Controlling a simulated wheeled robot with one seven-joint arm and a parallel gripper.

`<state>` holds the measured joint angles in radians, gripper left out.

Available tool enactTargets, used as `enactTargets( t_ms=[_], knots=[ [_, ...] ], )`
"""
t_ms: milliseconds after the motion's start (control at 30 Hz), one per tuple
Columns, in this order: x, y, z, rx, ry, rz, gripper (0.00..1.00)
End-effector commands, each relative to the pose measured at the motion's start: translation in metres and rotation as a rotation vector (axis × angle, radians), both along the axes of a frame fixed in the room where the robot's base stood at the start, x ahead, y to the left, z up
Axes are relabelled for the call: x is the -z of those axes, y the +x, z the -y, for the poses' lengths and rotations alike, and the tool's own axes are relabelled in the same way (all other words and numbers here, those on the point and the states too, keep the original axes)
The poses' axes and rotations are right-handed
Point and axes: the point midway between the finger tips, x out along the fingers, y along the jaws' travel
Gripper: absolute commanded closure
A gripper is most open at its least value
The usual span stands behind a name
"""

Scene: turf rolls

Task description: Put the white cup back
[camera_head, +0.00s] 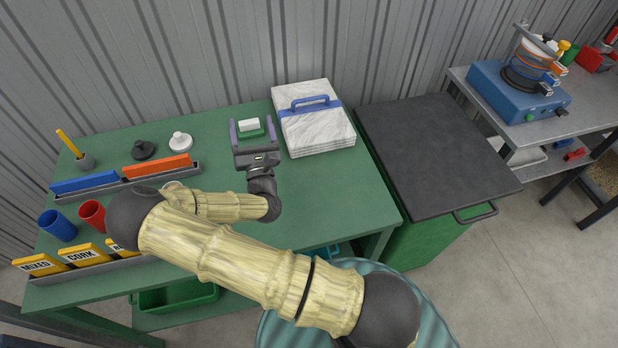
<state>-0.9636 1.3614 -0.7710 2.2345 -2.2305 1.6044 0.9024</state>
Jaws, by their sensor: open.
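No white cup shows clearly. A pale rounded edge (172,185) peeks out behind my arm on the green table (330,205), and I cannot tell whether it is a cup. A blue cup (58,226) and a red cup (92,215) stand at the table's left side. My gripper (252,128) is open over the back middle of the table, its two purple fingers apart. A green block with a white top (249,125) shows between the fingertips; I cannot tell whether they touch it.
White knobbed piece (180,141) and black one (143,150) stand behind a rack with blue (85,183) and orange (157,165) blocks. Yellow labelled blocks (82,256) line the front left. Marbled slabs (313,125) lie right of my gripper. A dark-topped cabinet (435,150) adjoins the table.

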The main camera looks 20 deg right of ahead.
Motion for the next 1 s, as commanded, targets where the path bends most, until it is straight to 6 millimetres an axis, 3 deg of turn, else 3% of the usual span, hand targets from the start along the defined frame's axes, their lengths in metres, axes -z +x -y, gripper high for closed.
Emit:
enactTargets(
  t_ms=[33,200,300,433,567,700,833,1000],
  knots=[
    [-0.013,-0.006,0.034,0.142,0.064,0.022,0.25],
    [-0.029,-0.052,0.135,0.61,0.284,0.049,0.25],
    [-0.026,-0.092,0.177,0.862,0.437,0.041,0.25],
    [-0.014,-0.147,0.208,1.151,0.667,0.009,0.25],
    [0.003,-0.198,0.214,1.388,0.931,-0.036,0.25],
    [0.019,-0.238,0.195,1.571,1.254,-0.088,0.25],
    [0.025,-0.257,0.166,1.662,1.582,-0.124,0.25],
    [0.017,-0.258,0.122,1.647,2.033,-0.133,0.25]
  ],
)
